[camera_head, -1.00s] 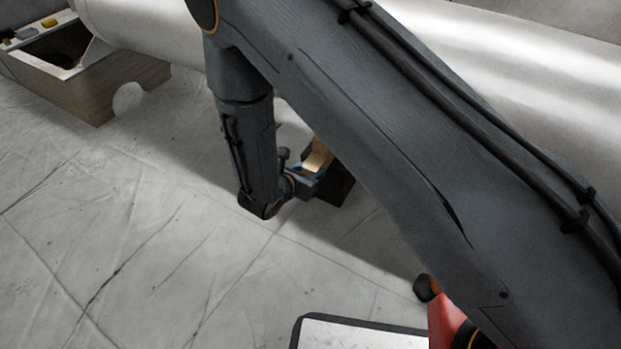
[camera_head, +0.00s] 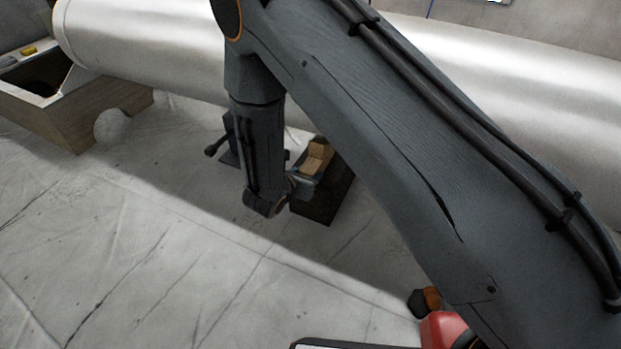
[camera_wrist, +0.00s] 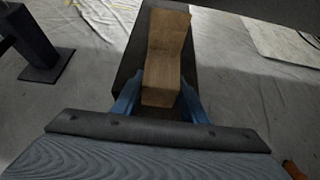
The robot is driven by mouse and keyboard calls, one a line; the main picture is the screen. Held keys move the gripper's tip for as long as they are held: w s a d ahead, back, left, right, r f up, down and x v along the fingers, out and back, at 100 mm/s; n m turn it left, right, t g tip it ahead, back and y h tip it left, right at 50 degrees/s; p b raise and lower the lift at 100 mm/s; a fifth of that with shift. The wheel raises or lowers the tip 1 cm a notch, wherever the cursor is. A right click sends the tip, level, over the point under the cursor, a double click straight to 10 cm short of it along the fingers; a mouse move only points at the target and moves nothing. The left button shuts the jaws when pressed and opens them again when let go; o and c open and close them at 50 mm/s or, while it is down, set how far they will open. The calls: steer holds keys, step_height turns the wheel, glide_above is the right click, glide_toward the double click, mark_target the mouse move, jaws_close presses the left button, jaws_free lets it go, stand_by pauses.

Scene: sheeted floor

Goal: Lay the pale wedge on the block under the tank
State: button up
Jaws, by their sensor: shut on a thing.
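The pale wedge (camera_head: 316,157), wood-coloured, shows in the wrist view (camera_wrist: 165,55) between the two blue fingers of my gripper (camera_wrist: 160,102). My gripper is shut on its near end; in the head view the gripper (camera_head: 303,182) is partly hidden by my arm. The dark block (camera_head: 322,205) is directly below the wedge and also shows in the wrist view (camera_wrist: 134,58). The wedge lies lengthwise over the block's top; I cannot tell whether they touch. The silver tank (camera_head: 150,35) runs across the back above the block.
A dark stand (camera_head: 229,152) is left of the block, with its base plate in the wrist view (camera_wrist: 47,68). A wooden cradle (camera_head: 75,115) supports the tank's left end. The sheeted floor in front is mostly clear. A red object (camera_head: 443,330) is at the bottom right.

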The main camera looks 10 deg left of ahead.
steer(key=o, duration=1.2)
steer(key=shift+c, duration=0.2)
